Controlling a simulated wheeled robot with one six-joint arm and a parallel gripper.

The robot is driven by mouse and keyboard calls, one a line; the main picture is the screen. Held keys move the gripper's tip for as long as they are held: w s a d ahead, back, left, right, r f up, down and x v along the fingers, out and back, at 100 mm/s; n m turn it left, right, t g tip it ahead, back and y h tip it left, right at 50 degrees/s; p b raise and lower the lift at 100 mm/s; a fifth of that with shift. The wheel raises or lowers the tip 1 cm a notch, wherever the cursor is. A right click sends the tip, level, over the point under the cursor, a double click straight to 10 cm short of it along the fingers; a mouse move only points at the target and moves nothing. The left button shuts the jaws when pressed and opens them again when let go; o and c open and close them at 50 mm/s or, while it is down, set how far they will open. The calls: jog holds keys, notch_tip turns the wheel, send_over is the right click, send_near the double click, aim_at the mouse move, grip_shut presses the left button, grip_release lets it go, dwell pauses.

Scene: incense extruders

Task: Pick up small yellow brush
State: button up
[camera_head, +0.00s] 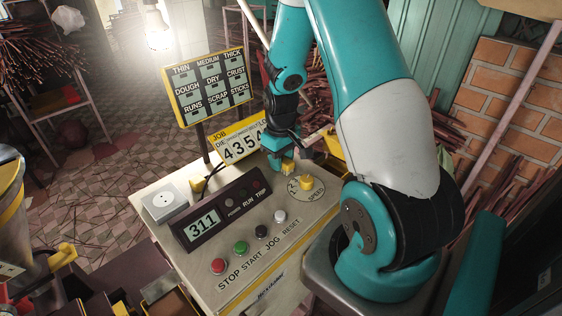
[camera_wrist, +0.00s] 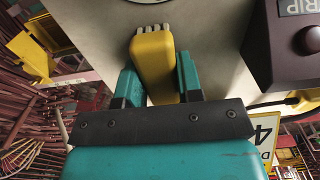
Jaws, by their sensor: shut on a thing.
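The small yellow brush (camera_wrist: 154,58) sits between the two teal fingers of my gripper (camera_wrist: 157,72) in the wrist view. Its pale bristles show at its far end, past the fingertips. My gripper is shut on its yellow body. In the head view, my gripper (camera_head: 283,158) is at the back of the control console, left of the speed dial. A small yellow part of the brush (camera_head: 287,166) shows at the fingertips. I cannot tell whether the brush touches the console top.
The console top (camera_head: 190,252) carries a dark display box (camera_head: 222,213), a row of buttons, a white socket box (camera_head: 165,203) and a yellow speed knob (camera_head: 306,182). A job number sign (camera_head: 240,141) and a label board (camera_head: 209,86) stand behind. Stick bundles lie around.

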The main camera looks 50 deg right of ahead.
jog(key=shift+r, duration=0.15)
notch_tip(320, 180, up, 20)
jog(key=b, duration=0.4)
jog(key=o, duration=0.3)
jog(key=shift+c, duration=0.7)
